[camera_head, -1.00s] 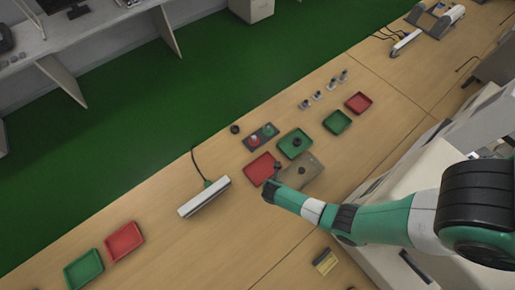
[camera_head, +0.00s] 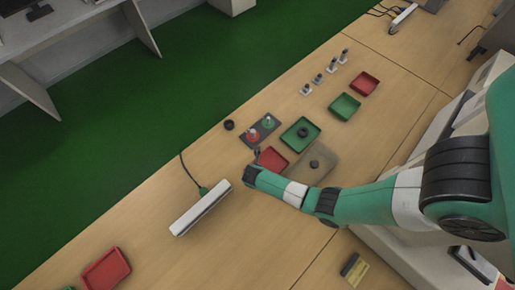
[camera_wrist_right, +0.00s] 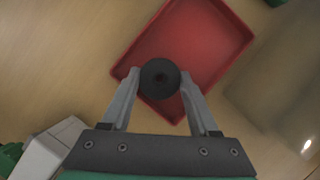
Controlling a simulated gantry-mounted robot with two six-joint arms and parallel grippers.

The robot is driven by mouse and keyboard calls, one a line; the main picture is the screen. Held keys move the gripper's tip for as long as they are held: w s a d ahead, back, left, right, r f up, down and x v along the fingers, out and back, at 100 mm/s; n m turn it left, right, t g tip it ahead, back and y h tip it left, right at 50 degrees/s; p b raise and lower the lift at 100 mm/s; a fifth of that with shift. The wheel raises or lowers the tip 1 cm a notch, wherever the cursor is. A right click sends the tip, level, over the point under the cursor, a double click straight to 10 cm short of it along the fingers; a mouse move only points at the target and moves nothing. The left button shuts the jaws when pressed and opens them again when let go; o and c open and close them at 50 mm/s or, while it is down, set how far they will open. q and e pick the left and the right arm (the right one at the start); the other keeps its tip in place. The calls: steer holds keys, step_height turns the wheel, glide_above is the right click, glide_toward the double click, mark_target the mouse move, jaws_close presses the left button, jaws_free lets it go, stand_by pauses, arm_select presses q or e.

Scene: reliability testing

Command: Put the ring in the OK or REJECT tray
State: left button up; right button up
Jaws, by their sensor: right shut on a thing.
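My right gripper (camera_wrist_right: 160,86) is shut on a black ring (camera_wrist_right: 160,70) in the right wrist view. The ring is held over the near corner of a red tray (camera_wrist_right: 222,48); the gap below it is hard to judge. In the head view the red tray (camera_head: 271,160) lies just right of my right wrist, and the fingers (camera_head: 257,154) are small and dark there. The bare red floor of the tray shows in the wrist view. My left gripper is not in view.
A brownish tray (camera_head: 327,172) with a dark part adjoins the red tray. A loose black ring (camera_head: 229,125) lies nearby. A white bar (camera_head: 200,208) stands left. Further green (camera_head: 345,106) and red trays (camera_head: 364,83) lie beyond.

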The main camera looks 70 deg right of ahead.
steer(key=shift+s+a+f, duration=0.1)
steer(key=shift+s+f, duration=0.15)
steer(key=shift+f, duration=0.25)
steer(key=shift+r, duration=0.15)
steer(key=shift+w, duration=0.1)
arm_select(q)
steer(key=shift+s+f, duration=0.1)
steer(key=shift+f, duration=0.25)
arm_select(e)
steer(key=o, duration=1.3)
steer(key=shift+o, duration=0.2)
steer(key=shift+r+p, duration=0.1)
steer(key=shift+p, duration=0.2)
arm_select(q)
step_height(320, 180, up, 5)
steer(key=p, duration=0.5)
arm_select(e)
steer(key=v, duration=1.1)
steer(key=shift+r, duration=0.4)
